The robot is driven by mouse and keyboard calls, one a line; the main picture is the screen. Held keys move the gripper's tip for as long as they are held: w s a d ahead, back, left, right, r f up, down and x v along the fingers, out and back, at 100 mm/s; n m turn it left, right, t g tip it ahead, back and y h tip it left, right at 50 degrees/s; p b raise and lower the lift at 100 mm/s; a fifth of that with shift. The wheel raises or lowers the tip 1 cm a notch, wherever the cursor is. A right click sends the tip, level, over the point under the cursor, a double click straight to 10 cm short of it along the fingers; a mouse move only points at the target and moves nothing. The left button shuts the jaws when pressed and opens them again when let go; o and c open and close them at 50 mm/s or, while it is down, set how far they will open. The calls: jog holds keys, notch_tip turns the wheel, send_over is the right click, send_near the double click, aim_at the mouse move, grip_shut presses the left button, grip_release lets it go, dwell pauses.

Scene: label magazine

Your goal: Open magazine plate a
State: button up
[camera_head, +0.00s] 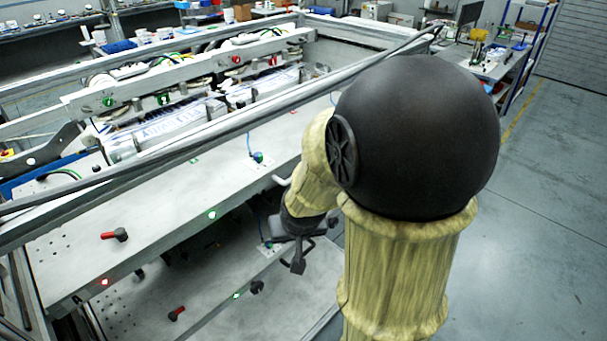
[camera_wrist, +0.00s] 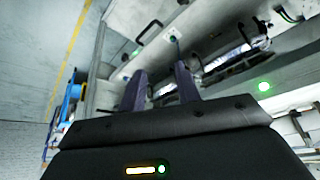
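A long grey upper plate (camera_head: 150,225) and a grey lower plate (camera_head: 215,290) lie at the front of the machine in the head view. I see no letter marking either as plate a. The upper plate has a red-and-black latch (camera_head: 115,235); the lower one has another (camera_head: 177,313). My gripper (camera_head: 298,262) is beside the right end of these plates, partly hidden by my arm. In the wrist view, my gripper (camera_wrist: 160,84) has its two dark fingers apart with nothing held between them. A dark bar handle (camera_wrist: 149,31) on a pale panel lies beyond the fingertips.
Green lights (camera_head: 212,215) and a red light (camera_head: 104,282) show on the plate edges. A metal frame with rollers and labels (camera_head: 170,128) stands behind the upper plate. Open grey floor (camera_head: 545,200) lies to the right. Shelves and a desk (camera_head: 490,65) are farther back.

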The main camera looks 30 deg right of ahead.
jog(key=w+d+m+t+b, duration=0.3)
jog(key=w+d+m+t, duration=0.3)
jog(key=w+d, duration=0.5)
jog(key=s+d+r+m+t+y+b, duration=0.1)
jog(key=s+d+m+t+y, duration=0.2)
jog(key=s+d+m+y, duration=0.2)
jog(key=shift+s+d+r+y+b, duration=0.35)
jog(key=shift+d+y, duration=0.35)
jog(key=shift+d, duration=0.55)
jog(key=shift+w, duration=0.1)
jog(key=x, duration=0.5)
jog(key=p+x, duration=0.1)
jog(key=x, duration=0.5)
jog(key=p+x, duration=0.1)
jog(key=x, duration=0.5)
jog(key=shift+w+r, duration=0.25)
